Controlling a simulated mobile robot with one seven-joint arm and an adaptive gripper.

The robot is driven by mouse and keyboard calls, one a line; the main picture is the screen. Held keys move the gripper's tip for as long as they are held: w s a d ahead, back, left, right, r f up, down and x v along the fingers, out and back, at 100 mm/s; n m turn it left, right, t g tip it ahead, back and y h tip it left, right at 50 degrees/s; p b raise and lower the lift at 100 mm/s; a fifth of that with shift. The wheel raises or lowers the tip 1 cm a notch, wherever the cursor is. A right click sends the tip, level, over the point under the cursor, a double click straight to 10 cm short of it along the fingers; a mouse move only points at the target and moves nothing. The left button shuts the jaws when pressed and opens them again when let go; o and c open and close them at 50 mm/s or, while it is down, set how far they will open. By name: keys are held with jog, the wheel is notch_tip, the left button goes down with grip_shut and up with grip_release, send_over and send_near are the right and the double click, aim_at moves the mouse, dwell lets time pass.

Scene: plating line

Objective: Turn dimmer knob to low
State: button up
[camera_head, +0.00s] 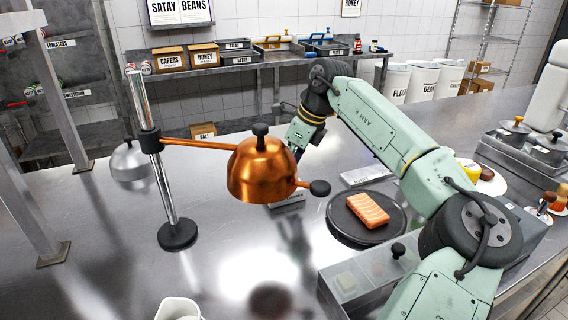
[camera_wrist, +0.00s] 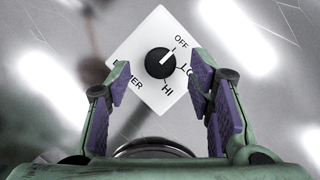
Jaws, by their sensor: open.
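The dimmer's black round knob (camera_wrist: 160,62) sits on a square white plate (camera_wrist: 143,90) in the wrist view. The plate is marked OFF, LO and HI, with part of the word DIMMER showing at the left. The knob's white pointer line aims to the upper right, toward OFF. My gripper (camera_wrist: 159,72) is open, its purple-padded fingers to the left and right of the knob in the picture. I see no finger contact with the knob; the remaining height is hard to judge. In the head view the copper lamp hides my fingers and I cannot make out the knob.
The copper heat lamp (camera_head: 262,172) on its chrome stand (camera_head: 160,170) is close to my wrist. A dark round plate (camera_head: 340,226) holds an orange fillet (camera_head: 368,209) to the right. A lidded container (camera_head: 362,283) stands in front. The steel counter (camera_head: 95,225) is clear at left.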

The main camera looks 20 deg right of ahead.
jog(key=shift+x, duration=0.85)
jog(key=shift+c, duration=0.3)
grip_shut()
